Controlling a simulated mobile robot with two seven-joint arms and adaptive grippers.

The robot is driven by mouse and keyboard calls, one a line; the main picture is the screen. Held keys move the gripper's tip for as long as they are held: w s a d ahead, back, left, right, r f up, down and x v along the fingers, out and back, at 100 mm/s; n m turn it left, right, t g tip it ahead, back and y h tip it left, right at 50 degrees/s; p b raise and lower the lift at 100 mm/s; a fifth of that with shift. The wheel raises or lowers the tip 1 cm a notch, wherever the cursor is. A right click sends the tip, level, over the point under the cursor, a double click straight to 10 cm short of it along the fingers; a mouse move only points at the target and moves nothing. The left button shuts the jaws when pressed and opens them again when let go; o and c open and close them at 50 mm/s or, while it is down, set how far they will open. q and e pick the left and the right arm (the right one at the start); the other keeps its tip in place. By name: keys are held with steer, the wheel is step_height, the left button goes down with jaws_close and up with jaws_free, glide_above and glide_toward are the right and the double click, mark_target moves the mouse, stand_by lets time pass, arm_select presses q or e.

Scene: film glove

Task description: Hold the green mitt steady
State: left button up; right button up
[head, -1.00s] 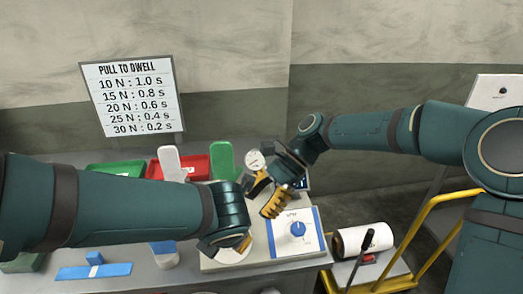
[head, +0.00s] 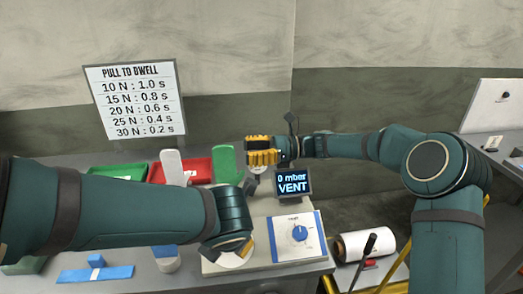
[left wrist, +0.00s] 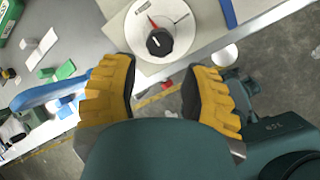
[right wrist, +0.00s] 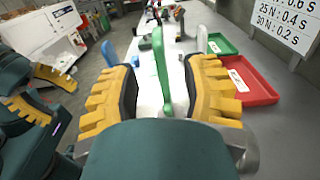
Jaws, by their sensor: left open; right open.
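The green mitt (head: 225,162) stands upright behind my left forearm, which hides its lower part in the head view. In the right wrist view the green mitt (right wrist: 161,68) shows edge-on, in line with the gap between my right fingers. My right gripper (head: 261,151) is open, just to the right of the mitt in the head view; contact does not show. My left gripper (head: 240,250) is open over the front of the grey machine. In the left wrist view a white dial with a black knob (left wrist: 159,42) lies beyond its empty fingers.
A red tray (head: 196,179) and a green tray (head: 108,170) lie at the back, with a white mitt (head: 172,165) standing near them. A display (head: 293,184) reads "0 mbar VENT" above a blue knob (head: 299,233). A white roll (head: 352,246) sits at the right.

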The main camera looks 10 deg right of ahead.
mark_target(217, 154)
steer(key=a, duration=0.8)
steer(key=shift+a, duration=0.35)
jaws_close()
